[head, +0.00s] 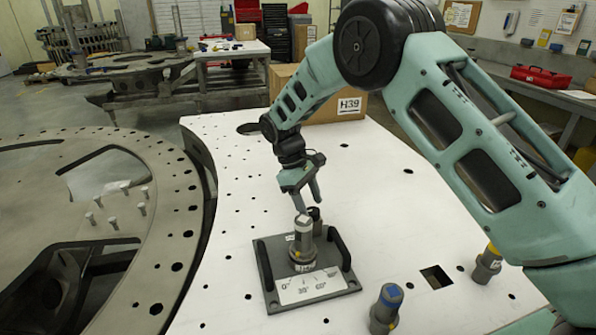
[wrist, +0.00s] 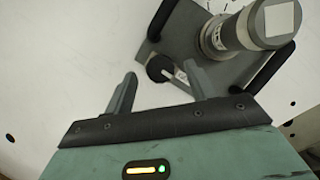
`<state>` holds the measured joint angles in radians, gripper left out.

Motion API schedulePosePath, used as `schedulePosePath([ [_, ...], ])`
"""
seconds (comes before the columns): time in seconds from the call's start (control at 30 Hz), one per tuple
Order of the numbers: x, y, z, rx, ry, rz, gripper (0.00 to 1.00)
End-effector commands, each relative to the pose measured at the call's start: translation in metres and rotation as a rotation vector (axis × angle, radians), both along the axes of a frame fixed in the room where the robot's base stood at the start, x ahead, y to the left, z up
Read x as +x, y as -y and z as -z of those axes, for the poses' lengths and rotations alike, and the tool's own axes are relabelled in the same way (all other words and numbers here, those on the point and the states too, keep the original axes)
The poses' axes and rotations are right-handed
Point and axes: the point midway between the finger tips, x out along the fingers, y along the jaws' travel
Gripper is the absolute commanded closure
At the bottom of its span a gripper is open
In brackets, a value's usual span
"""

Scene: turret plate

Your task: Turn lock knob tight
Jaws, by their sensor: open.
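The lock knob (wrist: 159,68) is small, black and round, and sits on the grey plate near a small white label. In the head view the knob (head: 315,213) shows just behind the upright grey cylinder (head: 303,243), partly hidden. The cylinder also shows in the wrist view (wrist: 255,28) with a pale square on its top. My gripper (head: 308,203) is open and empty above the knob, pointing down. In the wrist view its fingertips (wrist: 160,76) frame the knob, one on each side in the picture. I cannot tell how far above it they are.
The plate (head: 271,285) has a black handle on each side and an angle scale (head: 310,286) in front. A blue-topped post (head: 386,308) and a yellow-topped post (head: 487,264) stand to the right. A cardboard box (head: 330,105) is behind; the white table around the plate is mostly clear.

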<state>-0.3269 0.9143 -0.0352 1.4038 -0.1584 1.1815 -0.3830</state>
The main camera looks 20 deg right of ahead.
Motion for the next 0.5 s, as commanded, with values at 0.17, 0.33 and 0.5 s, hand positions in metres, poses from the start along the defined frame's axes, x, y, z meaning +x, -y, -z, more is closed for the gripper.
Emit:
schedulePosePath([
  [0.17, 0.012, -0.011, -0.031, 0.003, 0.007, -0.001, 0.44],
  [0.33, 0.022, -0.021, -0.069, 0.003, 0.007, 0.0, 0.44],
  [0.5, 0.033, -0.032, -0.106, 0.003, 0.006, 0.0, 0.44],
])
